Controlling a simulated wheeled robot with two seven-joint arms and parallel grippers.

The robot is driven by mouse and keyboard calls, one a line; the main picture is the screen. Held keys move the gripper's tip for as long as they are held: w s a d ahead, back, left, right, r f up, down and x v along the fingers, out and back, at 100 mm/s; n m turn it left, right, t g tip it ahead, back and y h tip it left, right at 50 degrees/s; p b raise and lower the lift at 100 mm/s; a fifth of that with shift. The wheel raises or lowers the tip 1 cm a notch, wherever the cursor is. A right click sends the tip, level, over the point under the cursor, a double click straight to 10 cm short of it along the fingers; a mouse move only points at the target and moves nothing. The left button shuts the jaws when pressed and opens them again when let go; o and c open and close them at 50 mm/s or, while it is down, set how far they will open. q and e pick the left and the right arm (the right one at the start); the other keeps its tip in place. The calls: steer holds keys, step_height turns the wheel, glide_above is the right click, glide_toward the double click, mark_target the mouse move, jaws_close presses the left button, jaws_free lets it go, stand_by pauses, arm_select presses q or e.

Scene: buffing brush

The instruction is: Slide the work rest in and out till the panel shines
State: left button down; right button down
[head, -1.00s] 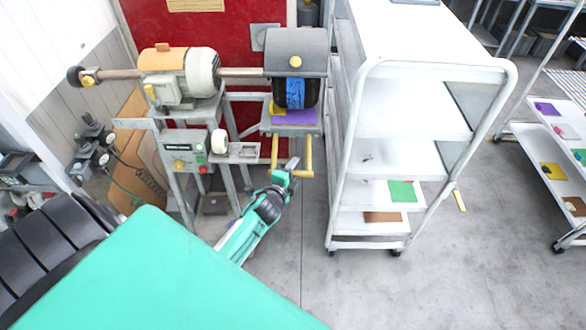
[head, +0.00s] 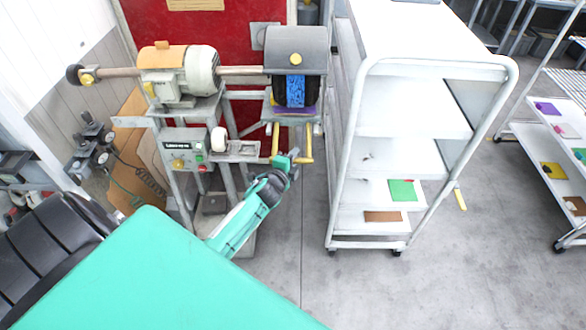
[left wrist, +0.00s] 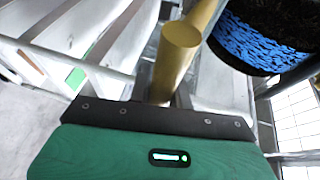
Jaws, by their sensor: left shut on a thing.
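The buffing brush (head: 296,92), black with a blue band, hangs under a grey hood in the head view. Its blue bristles (left wrist: 262,42) also show at the upper right of the left wrist view. The work rest (head: 291,120) sits below the brush, with the purple panel (head: 312,109) on it. The brush hides most of the panel, so I cannot judge its shine. Yellow handle bars (head: 308,145) reach forward from the rest. My left gripper (head: 288,160) is shut on the yellow handle at its front; a yellow bar (left wrist: 176,65) also shows close in the left wrist view. My right gripper is out of view.
A white shelf cart (head: 410,125) stands close to the right of the rest. The motor (head: 180,75) and a control box (head: 186,148) are on the machine's left. Another cart (head: 550,150) is at the far right. Grey floor in front is clear.

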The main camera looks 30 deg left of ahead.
arm_select(q)
steer(key=w+a, duration=0.1)
steer(key=w, duration=0.1)
steer(key=w+a+b, duration=0.1)
steer(key=w, duration=0.1)
steer(key=shift+a, duration=0.3)
steer(key=c, duration=1.3)
jaws_free()
steer(key=b+v, duration=0.3)
steer(key=v, duration=1)
steer(key=shift+s, duration=0.35)
steer(key=shift+r, duration=0.1)
